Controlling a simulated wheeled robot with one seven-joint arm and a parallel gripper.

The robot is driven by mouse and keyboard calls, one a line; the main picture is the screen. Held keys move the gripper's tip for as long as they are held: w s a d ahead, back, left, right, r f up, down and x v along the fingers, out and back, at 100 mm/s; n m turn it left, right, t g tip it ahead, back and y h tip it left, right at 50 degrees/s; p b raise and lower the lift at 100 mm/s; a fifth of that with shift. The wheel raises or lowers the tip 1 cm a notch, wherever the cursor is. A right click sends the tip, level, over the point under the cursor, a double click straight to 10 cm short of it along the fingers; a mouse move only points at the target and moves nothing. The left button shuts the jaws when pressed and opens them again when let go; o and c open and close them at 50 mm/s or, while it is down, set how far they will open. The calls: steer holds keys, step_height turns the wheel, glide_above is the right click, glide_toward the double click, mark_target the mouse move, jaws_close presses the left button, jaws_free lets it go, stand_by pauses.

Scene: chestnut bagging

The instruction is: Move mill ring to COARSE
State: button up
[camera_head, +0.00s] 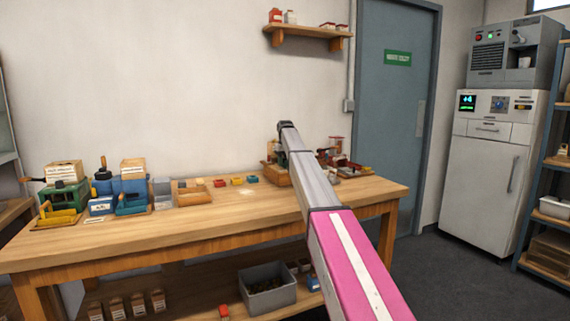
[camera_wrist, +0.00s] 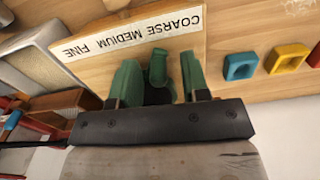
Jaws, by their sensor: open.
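My gripper (camera_wrist: 158,68) is open in the wrist view, its two green fingers spread apart. A green upright tab (camera_wrist: 157,66), seemingly part of the mill ring, stands between the fingers with a gap on each side. Behind the tab is a white label (camera_wrist: 130,32) reading COARSE, MEDIUM, FINE, upside down in this view. The tab is near the COARSE and MEDIUM words; which one it points at I cannot tell. The ring's lower body is hidden by my gripper. In the head view my arm covers most of the mill at the workbench's right part.
Teal (camera_wrist: 239,66), yellow (camera_wrist: 287,57) and red (camera_wrist: 315,56) small pieces lie on the bench beside the mill. The wooden workbench (camera_head: 150,232) holds green and blue machines (camera_head: 131,185) at its left end. A grey bin (camera_head: 268,291) sits on the lower shelf.

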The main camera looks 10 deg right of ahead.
step_height(320, 180, up, 11)
steer(key=shift+f, duration=0.15)
stand_by(0.4)
